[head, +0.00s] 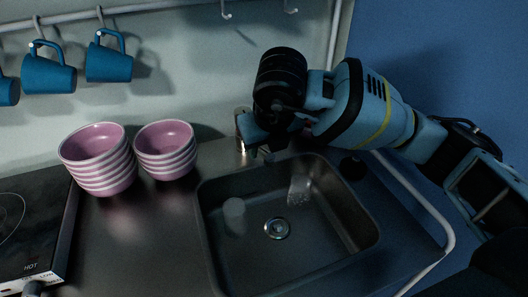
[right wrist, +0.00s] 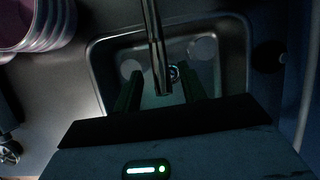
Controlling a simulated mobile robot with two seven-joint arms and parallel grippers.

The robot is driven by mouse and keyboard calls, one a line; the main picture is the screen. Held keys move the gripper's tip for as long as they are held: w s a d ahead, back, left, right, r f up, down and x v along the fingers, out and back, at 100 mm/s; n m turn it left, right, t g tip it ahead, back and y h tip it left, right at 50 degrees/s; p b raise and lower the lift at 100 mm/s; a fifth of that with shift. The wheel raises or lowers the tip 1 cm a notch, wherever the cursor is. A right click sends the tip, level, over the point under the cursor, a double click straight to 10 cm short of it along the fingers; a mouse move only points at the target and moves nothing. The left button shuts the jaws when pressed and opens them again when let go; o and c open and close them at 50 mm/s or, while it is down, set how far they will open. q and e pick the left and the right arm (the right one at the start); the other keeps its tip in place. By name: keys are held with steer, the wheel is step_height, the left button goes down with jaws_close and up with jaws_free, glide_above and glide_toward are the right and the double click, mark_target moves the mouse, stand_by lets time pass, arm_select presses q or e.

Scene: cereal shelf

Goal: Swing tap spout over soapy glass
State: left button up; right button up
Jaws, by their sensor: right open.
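The metal tap (head: 241,120) stands behind the sink, mostly hidden by my right gripper. In the right wrist view its spout (right wrist: 157,50) runs down between the two fingers of my right gripper (right wrist: 160,88), which is open. A gap shows on each side of the spout. In the head view my right gripper (head: 260,150) is over the sink's back edge. A glass with whitish speckles, seemingly the soapy one (head: 299,191), is in the sink right of the drain. A plain, faint glass (head: 234,214) is left of the drain. My left gripper is not seen.
The steel sink (head: 210,262) has a round drain (head: 277,228). Two stacks of pink bowls (head: 97,165) (head: 166,150) stand on the counter to its left. A dark hob (head: 25,205) is at far left. Blue mugs (head: 108,63) hang from a rail above.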

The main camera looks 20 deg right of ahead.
mark_target(265, 150)
steer(key=shift+x, duration=2.1)
steer(key=shift+r, duration=0.1)
jaws_close()
